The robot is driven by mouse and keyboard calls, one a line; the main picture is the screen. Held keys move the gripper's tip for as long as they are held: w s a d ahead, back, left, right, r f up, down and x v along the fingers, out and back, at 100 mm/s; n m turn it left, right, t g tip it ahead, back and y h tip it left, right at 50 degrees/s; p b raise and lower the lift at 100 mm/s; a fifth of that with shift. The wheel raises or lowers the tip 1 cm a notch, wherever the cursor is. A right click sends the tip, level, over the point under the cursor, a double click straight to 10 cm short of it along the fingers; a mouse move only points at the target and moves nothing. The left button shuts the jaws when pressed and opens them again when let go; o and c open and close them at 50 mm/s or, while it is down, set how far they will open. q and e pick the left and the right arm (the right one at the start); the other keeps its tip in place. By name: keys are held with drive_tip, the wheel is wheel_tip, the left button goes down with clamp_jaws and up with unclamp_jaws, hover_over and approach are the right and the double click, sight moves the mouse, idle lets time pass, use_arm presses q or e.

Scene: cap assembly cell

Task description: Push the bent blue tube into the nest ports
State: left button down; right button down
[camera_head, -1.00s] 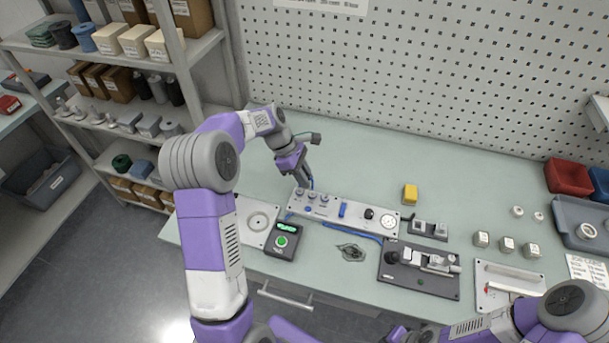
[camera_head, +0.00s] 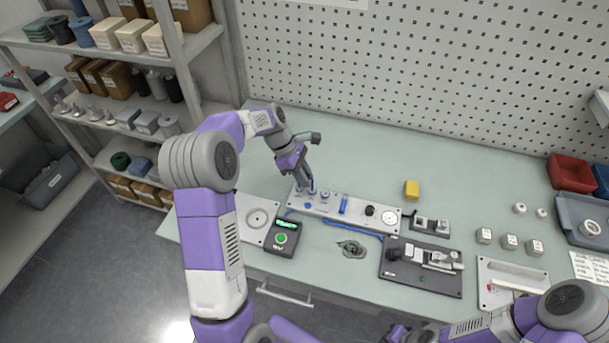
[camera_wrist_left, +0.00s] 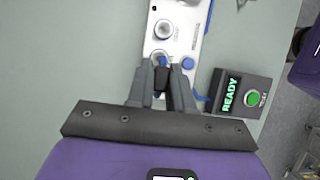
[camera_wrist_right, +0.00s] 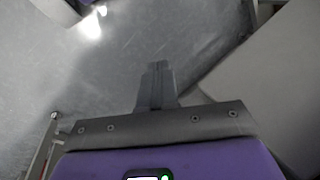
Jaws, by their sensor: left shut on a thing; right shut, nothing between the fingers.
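The white panel with the ports (camera_head: 357,212) lies on the bench, a row of round fittings at its left end. My left gripper (camera_head: 308,186) points down at that end, its fingers shut on a small blue piece, seemingly the bent blue tube (camera_head: 313,184). The fingers hide most of it. My right gripper (camera_wrist_right: 157,84) is shut and empty over grey floor.
A dark box with a green button (camera_head: 284,237) stands in front of the panel's left end; its display reads READY in the left wrist view. A blue line (camera_head: 352,233) runs along the panel's front. The bench at the back is clear.

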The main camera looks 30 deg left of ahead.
use_arm(q)
drive_tip(key=shift+f+b, duration=0.3)
drive_tip(key=shift+f, duration=0.6)
idle(0.6)
drive_tip(key=c, duration=0.9)
unclamp_jaws()
drive_tip(key=shift+c, duration=0.2)
drive_tip(key=shift+r, duration=0.1)
drive_tip(key=p+v, duration=0.1)
drive_tip(key=v, duration=0.6)
drive_tip(key=shift+r+p, duration=0.15)
drive_tip(key=shift+p, duration=0.25)
drive_tip(key=shift+s+a, duration=0.1)
